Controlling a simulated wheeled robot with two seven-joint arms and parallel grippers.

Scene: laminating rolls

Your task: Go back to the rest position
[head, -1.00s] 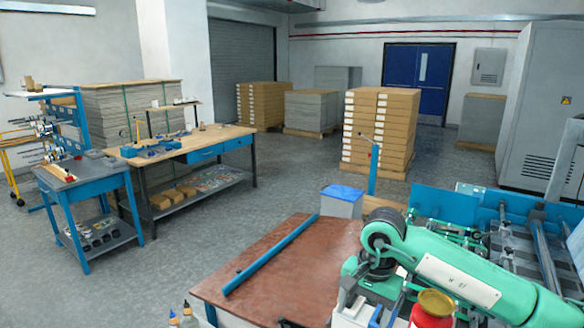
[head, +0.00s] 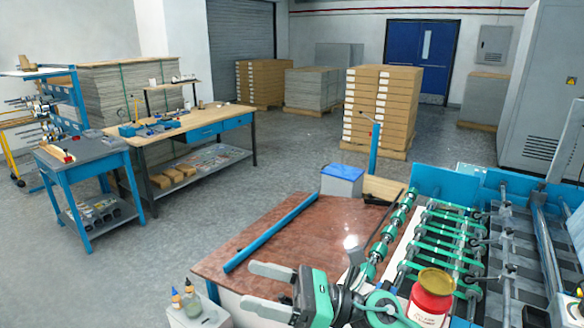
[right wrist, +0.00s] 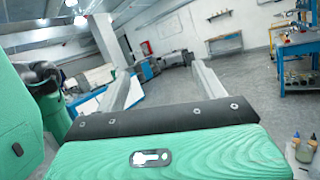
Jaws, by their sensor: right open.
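My right gripper (head: 262,290) is at the bottom middle of the head view, in front of the near edge of the brown tabletop. Its two grey fingers point left and stand apart, with nothing between them. In the right wrist view the fingers (right wrist: 165,82) also stand apart, with floor and distant benches beyond them. The green wrist housing fills the lower part of that view. My left gripper is not in view.
The brown table (head: 300,235) bears a blue bar (head: 270,233). The roller machine (head: 440,240) stands right of it. A red jar (head: 431,300) and small bottles (head: 191,297) are near the gripper. Open floor (head: 240,205) lies left, before the workbench (head: 185,135).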

